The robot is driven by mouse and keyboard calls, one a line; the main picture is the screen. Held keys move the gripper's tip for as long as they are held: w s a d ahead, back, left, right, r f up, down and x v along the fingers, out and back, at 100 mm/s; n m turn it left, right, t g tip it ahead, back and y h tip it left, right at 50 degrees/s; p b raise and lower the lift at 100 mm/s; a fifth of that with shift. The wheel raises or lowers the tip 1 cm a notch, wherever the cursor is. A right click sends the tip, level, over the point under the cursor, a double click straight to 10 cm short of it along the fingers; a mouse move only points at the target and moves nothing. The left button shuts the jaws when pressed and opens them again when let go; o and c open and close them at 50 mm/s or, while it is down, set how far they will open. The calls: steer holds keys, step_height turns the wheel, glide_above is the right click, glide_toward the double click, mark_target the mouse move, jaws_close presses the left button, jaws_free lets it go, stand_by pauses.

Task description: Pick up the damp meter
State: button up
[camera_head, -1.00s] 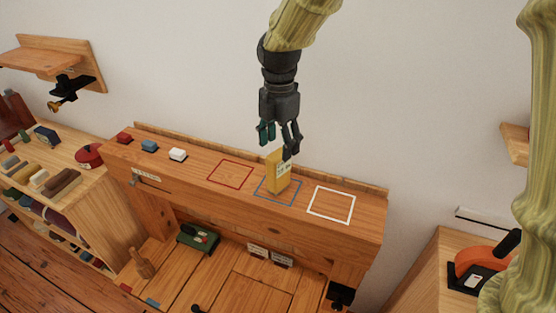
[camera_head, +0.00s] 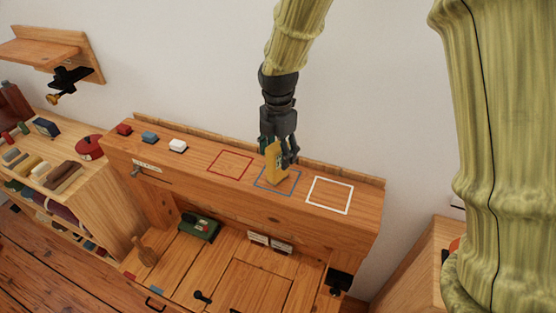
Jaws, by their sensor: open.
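The damp meter looks to be the yellow upright block (camera_head: 273,166) standing within the blue outlined square (camera_head: 288,190) on the wooden bench top. My gripper (camera_head: 279,158) points down at it from above, with its dark fingers at the sides of the block's upper part. The fingers are open, and the view does not show whether they touch it. The fingers hide part of the block's top and its label.
A red outlined square (camera_head: 222,173) lies left of the block and a white outlined square (camera_head: 316,205) lies right; both are empty. A wall rises close behind.

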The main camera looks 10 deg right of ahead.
steer(key=f, duration=0.1)
steer(key=w+f, duration=0.1)
steer(key=f, duration=0.1)
steer(key=shift+p, duration=0.4)
steer(key=shift+s+f, duration=0.2)
steer(key=shift+s, duration=0.05)
steer(key=c, duration=1.2)
steer(key=shift+r, duration=0.1)
steer(key=shift+r+b, duration=0.4)
steer(key=shift+r, duration=0.1)
steer(key=shift+s+r+b, duration=0.25)
steer(key=shift+r+b, duration=0.4)
steer(key=shift+r, duration=0.45)
steer(key=s+a+b, duration=0.1)
steer(key=s, duration=0.4)
steer(key=s+r+b, duration=0.1)
steer(key=s, duration=0.4)
steer(key=s+a+b, duration=0.1)
steer(key=s+b, duration=0.1)
steer(key=s, duration=0.3)
steer(key=shift+s+a+r, duration=0.1)
steer(key=shift+a+r, duration=0.2)
steer(key=shift+r, duration=0.05)
